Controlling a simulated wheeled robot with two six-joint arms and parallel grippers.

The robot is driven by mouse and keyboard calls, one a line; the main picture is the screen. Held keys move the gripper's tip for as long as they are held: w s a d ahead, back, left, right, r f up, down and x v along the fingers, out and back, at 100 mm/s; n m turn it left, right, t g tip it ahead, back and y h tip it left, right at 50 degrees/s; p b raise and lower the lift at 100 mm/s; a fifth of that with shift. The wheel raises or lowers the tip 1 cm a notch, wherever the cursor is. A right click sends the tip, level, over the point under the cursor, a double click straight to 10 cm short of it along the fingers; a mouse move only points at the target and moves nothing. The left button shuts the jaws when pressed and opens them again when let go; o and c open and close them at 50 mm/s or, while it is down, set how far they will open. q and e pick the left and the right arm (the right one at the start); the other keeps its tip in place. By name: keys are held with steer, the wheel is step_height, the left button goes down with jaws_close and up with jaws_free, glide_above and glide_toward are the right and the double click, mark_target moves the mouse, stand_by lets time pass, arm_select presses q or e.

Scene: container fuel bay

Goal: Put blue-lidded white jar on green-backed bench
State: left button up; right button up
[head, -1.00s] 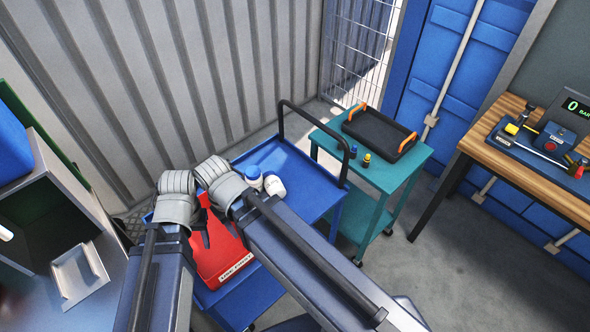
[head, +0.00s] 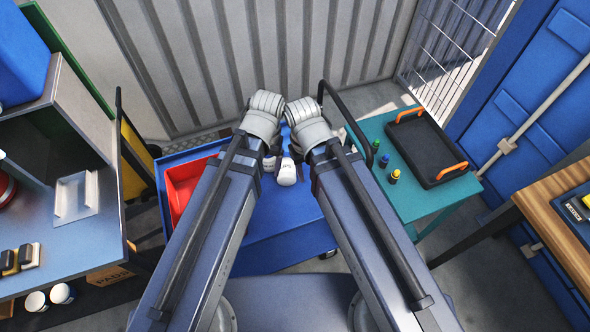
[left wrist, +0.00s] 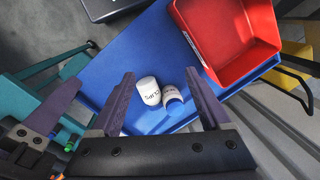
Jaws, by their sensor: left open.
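The blue-lidded white jar (left wrist: 172,91) lies on the blue cart (head: 280,245), its blue lid toward the bottom of the left wrist view. In the head view it is mostly hidden behind my left gripper (head: 270,152). An all-white jar (left wrist: 149,91) is close beside it and also shows in the head view (head: 287,173). My left gripper (left wrist: 160,75) is open, with both jars seen between its fingers; no contact is clear. My right gripper (head: 297,150) is close to the left one, its jaws mostly hidden. The green-backed bench (head: 115,225) stands at the left.
A red bin (head: 180,190) sits on the cart's left part. A teal cart (head: 420,200) with a black orange-handled tray (head: 425,148) and small bottles stands right. A grey cubby (head: 70,110) and a clear holder (head: 75,197) occupy the bench. A wooden table is far right.

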mark_target(286, 167)
arm_select(q)
steer(key=shift+o, duration=1.3)
steer(key=w+d+f+n+b, duration=0.1)
steer(key=w+d+f+b, duration=0.1)
steer(key=w+f+b, duration=0.3)
steer(key=w+d+f+n+h+b, duration=0.1)
steer(key=w+f+b, duration=0.3)
steer(key=f+b, duration=0.3)
steer(key=w+d+f+n+b, duration=0.1)
steer(key=w+d+f+b, duration=0.1)
steer(key=w+f+b, duration=0.3)
steer(key=shift+w+d+f+h+b, duration=0.15)
steer(key=shift+f+b, duration=0.05)
steer(key=shift+f, duration=0.45)
steer(key=shift+w+d+f+h+b, duration=0.15)
steer(key=shift+f+b, duration=0.05)
steer(key=shift+f, duration=0.45)
steer(key=shift+f+b, duration=1.25)
steer(key=shift+b, duration=0.05)
arm_select(e)
steer(key=shift+w+a+f, duration=0.1)
steer(key=shift+a+f, duration=0.05)
steer(key=shift+f, duration=5.35)
steer(key=shift+w+a+f, duration=0.1)
steer(key=shift+a+f, duration=0.05)
steer(key=shift+f, duration=5.3)
arm_select(q)
steer(key=shift+f, duration=0.15)
arm_select(e)
steer(key=shift+f, duration=0.1)
